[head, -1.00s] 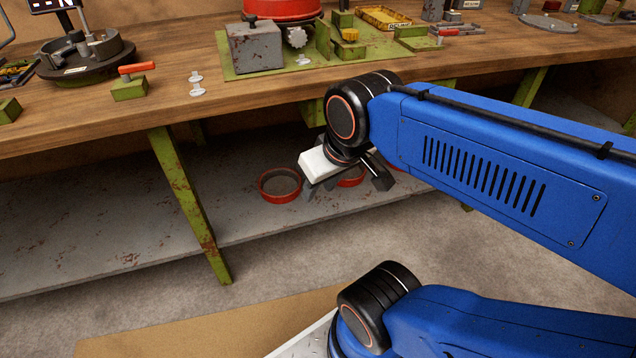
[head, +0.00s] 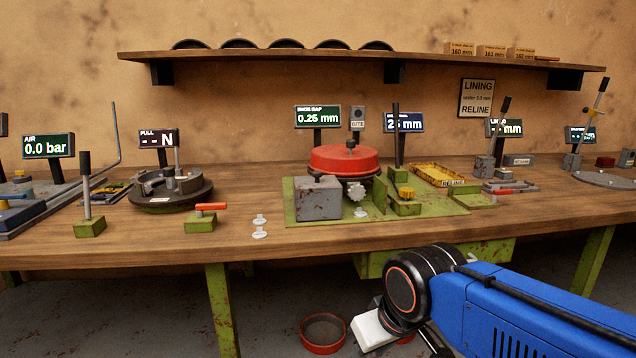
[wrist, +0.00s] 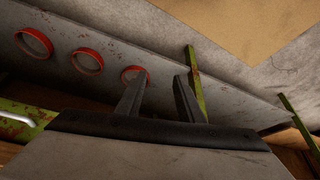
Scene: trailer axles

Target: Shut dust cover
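Nothing in view is labelled as a dust cover, so I cannot tell for sure which part it is. A red round drum (head: 344,160) with a black knob on top sits on a green plate (head: 292,210) on the bench, behind a grey block (head: 318,198). My gripper (wrist: 160,88) is open and empty in the wrist view, its two dark fingers apart. In the head view it is low, in front of the bench edge and below the bench top, its fingers mostly cut off by the bottom edge.
Red-rimmed round dishes (wrist: 88,61) lie on the grey lower shelf (wrist: 225,95); one shows in the head view (head: 323,332). Green bench legs (head: 222,310) stand near my arm. A yellow tray (head: 437,175), levers and gauge displays stand on the wooden bench (head: 150,235).

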